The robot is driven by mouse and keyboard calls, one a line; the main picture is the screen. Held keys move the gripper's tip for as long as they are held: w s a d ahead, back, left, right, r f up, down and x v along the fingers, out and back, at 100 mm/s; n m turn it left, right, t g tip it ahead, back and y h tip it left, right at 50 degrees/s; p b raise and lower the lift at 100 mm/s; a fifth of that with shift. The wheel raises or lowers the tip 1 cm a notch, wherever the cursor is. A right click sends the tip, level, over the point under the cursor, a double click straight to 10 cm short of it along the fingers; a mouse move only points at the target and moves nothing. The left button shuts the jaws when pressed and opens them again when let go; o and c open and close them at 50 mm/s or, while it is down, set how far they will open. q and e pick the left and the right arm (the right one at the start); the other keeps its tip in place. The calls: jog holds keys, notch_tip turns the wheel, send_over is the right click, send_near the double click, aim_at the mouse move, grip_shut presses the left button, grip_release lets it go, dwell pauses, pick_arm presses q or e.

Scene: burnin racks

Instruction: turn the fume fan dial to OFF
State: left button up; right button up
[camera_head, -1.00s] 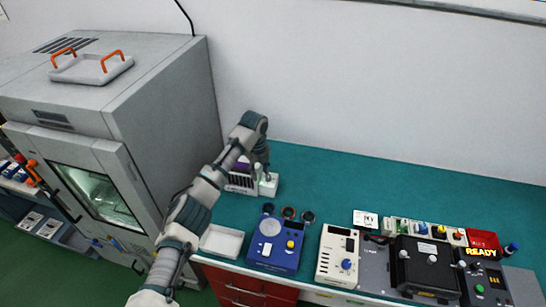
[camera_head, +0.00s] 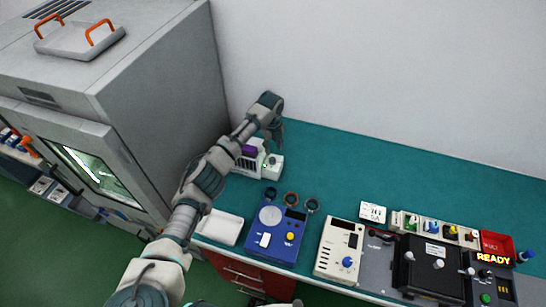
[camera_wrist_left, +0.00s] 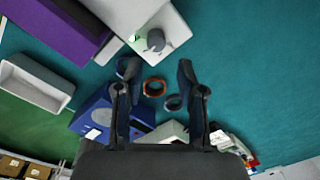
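A small white box with a grey dial (camera_wrist_left: 155,40) stands at the back left of the bench; I take this as the fume fan control. The dial's marks are too small to read. The white box (camera_head: 276,172) also shows in the head view, beside a purple-and-white rack (camera_head: 247,165). My left gripper (camera_head: 268,149) is above the box, partly hidden by its own wrist. In the left wrist view my left gripper (camera_wrist_left: 155,75) has its two fingers apart with nothing between them, and the dial lies beyond the fingertips. My right gripper is not seen.
A large grey oven (camera_head: 165,90) stands left of the bench. In front of the box are several small rings (camera_head: 291,199), a blue device (camera_head: 268,255), a white tray (camera_head: 220,227) and a cream meter (camera_head: 335,262). The bench's back right is clear.

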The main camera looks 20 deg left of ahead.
aim_at(272, 159)
pick_arm(q)
notch_tip(272, 159, down, 6)
jog(key=shift+a+f, duration=0.15)
jog(key=shift+f, duration=0.05)
jog(key=shift+a+f, duration=0.2)
jog(key=shift+f, duration=0.1)
jog(key=shift+a+f, duration=0.2)
jog(key=shift+f, duration=0.1)
jog(key=shift+d, duration=0.35)
jog(key=c, duration=0.7)
jog(key=shift+r, duration=0.1)
grip_shut()
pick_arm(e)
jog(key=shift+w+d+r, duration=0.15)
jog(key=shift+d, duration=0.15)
